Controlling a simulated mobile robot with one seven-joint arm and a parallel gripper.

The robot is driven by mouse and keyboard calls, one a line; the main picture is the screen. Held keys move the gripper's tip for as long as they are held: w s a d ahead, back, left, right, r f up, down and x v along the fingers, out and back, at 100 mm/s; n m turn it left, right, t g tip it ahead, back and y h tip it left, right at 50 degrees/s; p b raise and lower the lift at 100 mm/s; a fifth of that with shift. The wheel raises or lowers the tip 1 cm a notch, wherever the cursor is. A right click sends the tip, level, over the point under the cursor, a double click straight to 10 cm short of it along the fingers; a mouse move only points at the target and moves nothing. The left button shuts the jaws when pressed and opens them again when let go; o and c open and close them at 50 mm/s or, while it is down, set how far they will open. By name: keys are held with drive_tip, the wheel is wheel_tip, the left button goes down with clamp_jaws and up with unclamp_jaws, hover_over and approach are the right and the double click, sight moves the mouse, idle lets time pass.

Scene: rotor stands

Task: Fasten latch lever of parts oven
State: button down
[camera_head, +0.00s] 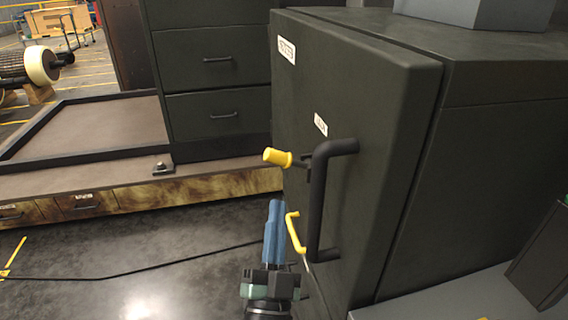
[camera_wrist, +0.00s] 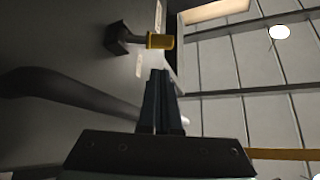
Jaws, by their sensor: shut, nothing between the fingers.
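The parts oven (camera_head: 360,110) is a dark grey-green cabinet at the right in the head view. Its door carries a black bar handle (camera_head: 318,200). The latch lever (camera_head: 278,157), with a yellow grip, sticks out to the left beside the upper end of the handle. In the wrist view the latch lever's yellow grip (camera_wrist: 160,41) is ahead, near the top centre, on a dark block. My gripper (camera_head: 275,205) is shut and empty, below the yellow grip and left of the handle. In the wrist view its closed fingers (camera_wrist: 159,90) point up toward the lever, apart from it.
A yellow bent handle (camera_head: 295,232) is just right of my gripper, low by the door. The black bar handle (camera_wrist: 70,92) also crosses the left of the wrist view. A drawer cabinet (camera_head: 215,80) stands behind at left. The floor (camera_head: 130,285) at left is mostly open, crossed by a cable.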

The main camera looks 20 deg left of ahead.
sight(278, 161)
drive_tip(key=shift+s+r, duration=0.1)
drive_tip(key=shift+r, duration=0.05)
drive_tip(key=p+x, duration=0.2)
drive_tip(key=x, duration=0.8)
drive_tip(key=shift+s+a+f+b, duration=0.1)
drive_tip(key=shift+f+b, duration=0.25)
drive_tip(key=shift+b, duration=0.2)
drive_tip(key=shift+s+a+f+b, duration=0.1)
drive_tip(key=shift+f+b, duration=0.3)
drive_tip(key=shift+b, duration=0.15)
drive_tip(key=shift+a+f+b, duration=0.15)
drive_tip(key=shift+f+b, duration=0.2)
drive_tip(key=shift+b, duration=0.35)
wheel_tip(278, 161, down, 5)
drive_tip(key=n+y+b, duration=0.2)
drive_tip(key=b, duration=0.7)
drive_tip(key=shift+n, duration=0.3)
